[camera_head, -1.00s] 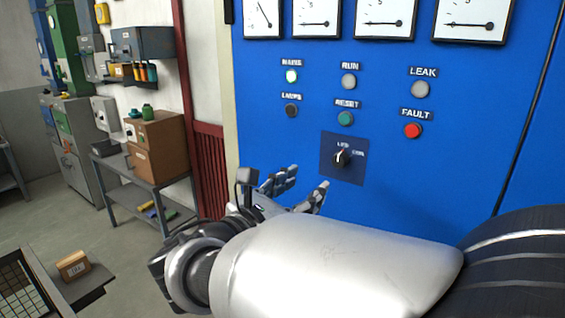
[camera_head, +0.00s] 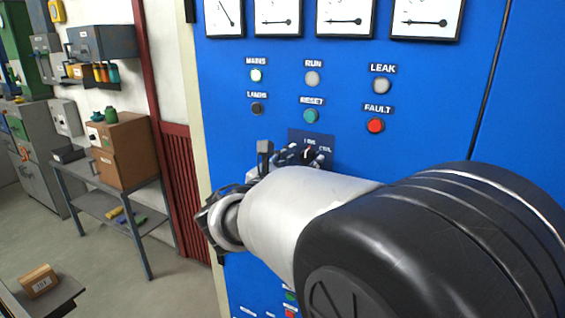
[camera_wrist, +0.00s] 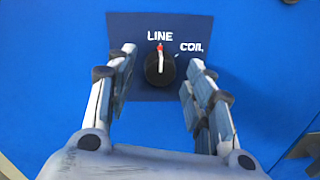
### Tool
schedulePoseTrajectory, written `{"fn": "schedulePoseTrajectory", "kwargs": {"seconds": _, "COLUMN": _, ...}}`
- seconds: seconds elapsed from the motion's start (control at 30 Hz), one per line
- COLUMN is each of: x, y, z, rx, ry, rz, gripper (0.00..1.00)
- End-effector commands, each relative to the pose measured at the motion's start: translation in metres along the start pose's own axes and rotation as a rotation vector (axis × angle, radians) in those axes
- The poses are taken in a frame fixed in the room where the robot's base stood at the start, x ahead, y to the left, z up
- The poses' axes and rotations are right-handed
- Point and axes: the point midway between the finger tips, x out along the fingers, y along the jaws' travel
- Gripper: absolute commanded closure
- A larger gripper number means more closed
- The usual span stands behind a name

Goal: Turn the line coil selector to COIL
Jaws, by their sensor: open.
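The line coil selector (camera_wrist: 160,68) is a round black knob with a white and red pointer, on a dark blue plate (camera_wrist: 140,27) marked LINE and COIL. In the wrist view its pointer stands up toward LINE; COIL is to the upper right. My gripper (camera_wrist: 160,78) is open, with one finger on each side of the knob and gaps between fingers and knob. Whether the fingertips reach its depth I cannot tell. In the head view the selector (camera_head: 309,152) is partly hidden behind my gripper (camera_head: 303,157) and arm.
A metal table (camera_head: 125,205) with a brown box (camera_head: 122,150) stands at left. The panel around the selector is flat.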

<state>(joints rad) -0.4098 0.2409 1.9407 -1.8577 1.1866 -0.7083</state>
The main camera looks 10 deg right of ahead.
Motion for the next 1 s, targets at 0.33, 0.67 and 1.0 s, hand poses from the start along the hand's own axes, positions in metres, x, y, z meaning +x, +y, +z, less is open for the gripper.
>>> {"fn": "schedulePoseTrajectory", "kwargs": {"seconds": 0.33, "x": -0.0005, "y": 0.0001, "z": 0.0001, "rx": 0.0, "ry": 0.0, "rz": 0.0, "gripper": 0.73}}
{"fn": "schedulePoseTrajectory", "kwargs": {"seconds": 0.67, "x": -0.0005, "y": 0.0, "z": 0.0001, "rx": 0.0, "ry": 0.0, "rz": 0.0, "gripper": 0.95}}
{"fn": "schedulePoseTrajectory", "kwargs": {"seconds": 1.0, "x": -0.0005, "y": -0.0003, "z": -0.0011, "rx": 0.045, "ry": 0.001, "rz": -0.001, "gripper": 0.97}}
